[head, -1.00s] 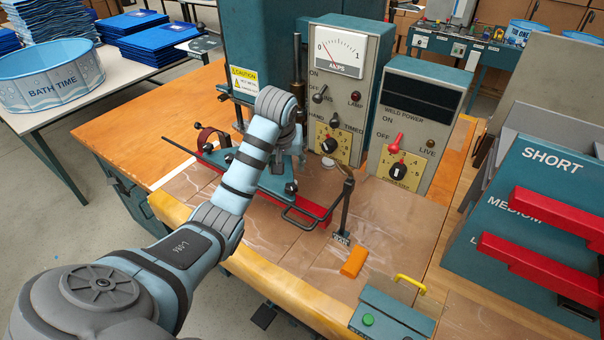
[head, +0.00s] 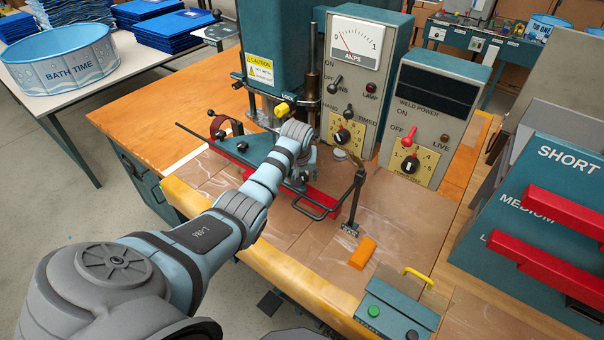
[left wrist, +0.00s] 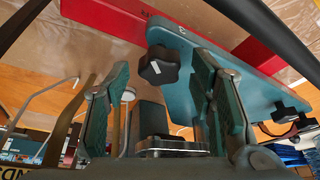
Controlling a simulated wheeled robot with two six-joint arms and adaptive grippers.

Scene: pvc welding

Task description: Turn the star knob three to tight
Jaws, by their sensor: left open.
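A teal clamp plate (head: 257,147) lies over a red bar (head: 235,160) on the welding bench. Small black star knobs stand on it, one at its left end (head: 242,147). In the left wrist view, a black star knob (left wrist: 158,66) with a white mark sits on the teal plate (left wrist: 195,60), between and beyond my fingertips. Two more black knobs (left wrist: 285,112) show at the plate's far end. My left gripper (left wrist: 161,78) is open, its teal-padded fingers apart; no contact with the knob is visible. In the head view my wrist hides part of the plate. My right gripper is out of view.
A control panel with an amps gauge (head: 354,43) and a weld power box (head: 430,110) stand behind. A black handle (head: 318,208), a thin post (head: 354,200) and an orange block (head: 362,253) are to the right. The front bench surface is mostly clear.

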